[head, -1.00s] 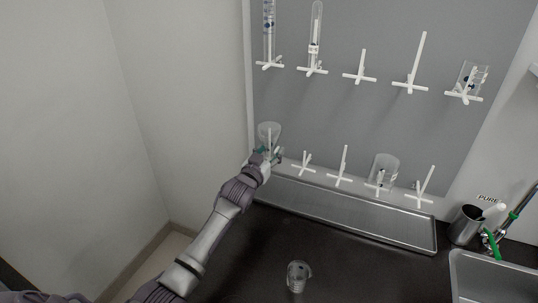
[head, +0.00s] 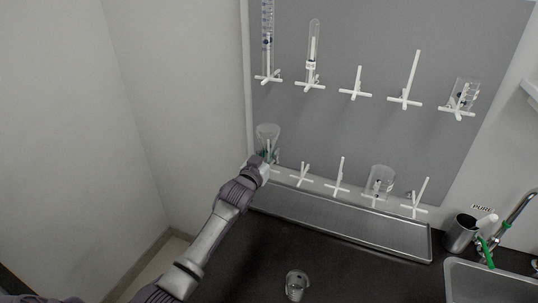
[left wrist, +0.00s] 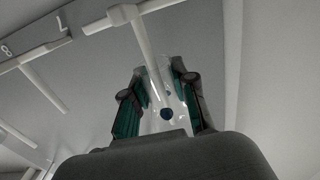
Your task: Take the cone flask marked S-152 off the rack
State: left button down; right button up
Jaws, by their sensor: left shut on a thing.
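A clear glass flask (head: 267,132) is at the lower left of the grey rack board, upside down with its wide end up. Its marking is not readable. My left gripper (head: 265,154) is shut on its lower, narrower part. In the left wrist view, the green-padded fingers (left wrist: 160,103) stand on both sides of the clear glass, which has a dark blue spot. A white peg (left wrist: 148,50) overlaps the glass there; I cannot tell how far it is inside. My right gripper is not in view.
The rack board (head: 340,130) carries several white pegs, a test tube (head: 313,45), a cylinder (head: 267,30) and beakers (head: 381,180). A metal tray (head: 340,222) lies below. A glass cup (head: 296,286) stands on the dark counter. A wall is close on the left.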

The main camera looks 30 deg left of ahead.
aim_at(268, 127)
pick_arm(q)
notch_tip(268, 127, up, 10)
jog(key=p, duration=0.8)
jog(key=shift+f, duration=0.1)
jog(key=shift+f, duration=0.1)
jog(key=shift+s, duration=0.25)
jog(key=s+d+p, duration=0.1)
jog(key=s+p, duration=0.5)
jog(key=s, duration=2.3)
jog(key=shift+s+d, duration=0.3)
jog(key=shift+d, duration=0.05)
